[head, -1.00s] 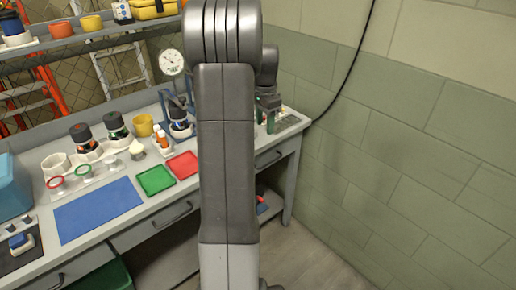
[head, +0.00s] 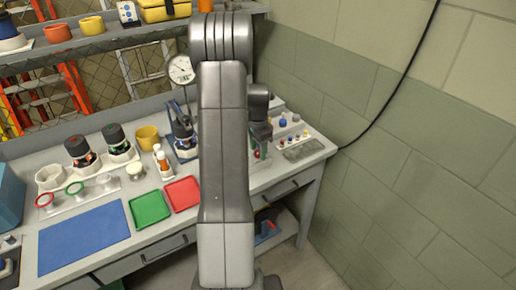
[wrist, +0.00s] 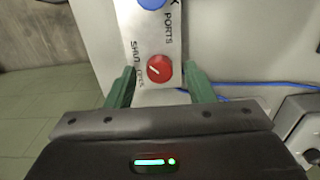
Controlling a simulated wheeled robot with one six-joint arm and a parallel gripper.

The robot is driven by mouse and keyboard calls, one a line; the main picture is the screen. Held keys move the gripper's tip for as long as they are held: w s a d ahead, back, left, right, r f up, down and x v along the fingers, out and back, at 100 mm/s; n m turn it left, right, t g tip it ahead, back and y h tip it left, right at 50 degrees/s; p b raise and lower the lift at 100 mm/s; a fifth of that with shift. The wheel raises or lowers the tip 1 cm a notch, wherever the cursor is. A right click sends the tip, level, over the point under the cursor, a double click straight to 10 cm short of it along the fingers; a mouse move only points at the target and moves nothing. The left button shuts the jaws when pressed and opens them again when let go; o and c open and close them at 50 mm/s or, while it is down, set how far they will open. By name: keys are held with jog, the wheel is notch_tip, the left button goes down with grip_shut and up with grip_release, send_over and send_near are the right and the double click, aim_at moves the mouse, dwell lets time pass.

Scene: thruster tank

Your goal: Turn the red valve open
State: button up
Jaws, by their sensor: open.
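The red valve (wrist: 160,69) is a round knob with a slanted white mark, set on a pale panel with printed lettering, in the wrist view. My gripper (wrist: 159,72) is open, with one green finger on each side of the knob and a visible gap to both. The knob is not gripped; I cannot tell how far the fingertips are above the panel. In the head view my gripper (head: 260,145) is at the right part of the bench, largely behind my arm, and I cannot make out the valve there.
A blue knob (wrist: 151,3) sits on the same panel beyond the red one. A blue cable (wrist: 235,86) runs to the right. On the bench are a red tray (head: 182,194), a green tray (head: 149,207) and a dial gauge (head: 181,70). A block wall (head: 420,170) bounds the right.

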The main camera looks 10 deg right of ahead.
jog(key=shift+f, duration=0.25)
jog(key=c, duration=1)
